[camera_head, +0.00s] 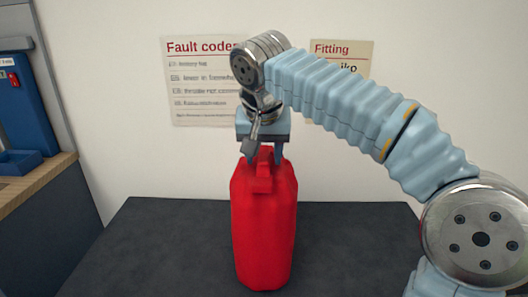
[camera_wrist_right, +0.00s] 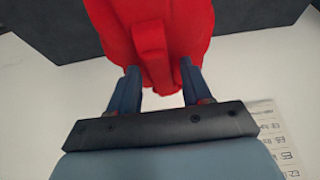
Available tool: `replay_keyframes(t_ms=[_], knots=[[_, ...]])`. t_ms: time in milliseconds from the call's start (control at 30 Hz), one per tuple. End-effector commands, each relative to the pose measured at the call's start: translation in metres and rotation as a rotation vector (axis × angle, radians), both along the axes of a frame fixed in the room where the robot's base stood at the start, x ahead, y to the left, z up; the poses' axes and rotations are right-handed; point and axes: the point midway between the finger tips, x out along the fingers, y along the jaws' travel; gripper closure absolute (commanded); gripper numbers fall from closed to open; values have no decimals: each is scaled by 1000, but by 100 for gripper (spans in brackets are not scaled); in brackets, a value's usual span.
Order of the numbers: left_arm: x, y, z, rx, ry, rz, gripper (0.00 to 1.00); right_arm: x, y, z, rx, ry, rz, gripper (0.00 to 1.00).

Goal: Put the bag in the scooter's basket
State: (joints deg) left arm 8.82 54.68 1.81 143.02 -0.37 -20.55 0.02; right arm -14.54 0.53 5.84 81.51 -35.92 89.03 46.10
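The red bag (camera_head: 264,235) stands upright on a dark table, with a strap handle (camera_head: 263,180) at its top. My right gripper (camera_head: 262,160) points down from above at the top of the bag. In the right wrist view, the two fingers of the right gripper (camera_wrist_right: 157,80) are apart, one on each side of the handle (camera_wrist_right: 151,48), with a gap beside it. The bag (camera_wrist_right: 190,28) fills the top middle of that view. My left gripper is not in view. No scooter or basket shows in either view.
The dark table (camera_head: 165,240) is clear on both sides of the bag. A white wall with a fault code poster (camera_head: 195,85) and a fitting poster (camera_head: 340,48) stands behind. At the left are a wooden-topped bench (camera_head: 35,185) and a blue unit (camera_head: 25,110).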

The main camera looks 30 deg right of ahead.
Motion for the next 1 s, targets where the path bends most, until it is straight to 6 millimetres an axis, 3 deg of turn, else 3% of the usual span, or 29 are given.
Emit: replay_keyframes(t_ms=[267, 700, 1000], knots=[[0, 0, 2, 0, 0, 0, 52, -1, 2, 9, 1, -3, 1, 51], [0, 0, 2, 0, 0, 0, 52, -32, 21, 96, 2, -3, 2, 51], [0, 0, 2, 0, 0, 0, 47, -39, 24, 114, 1, 0, 0, 51]])
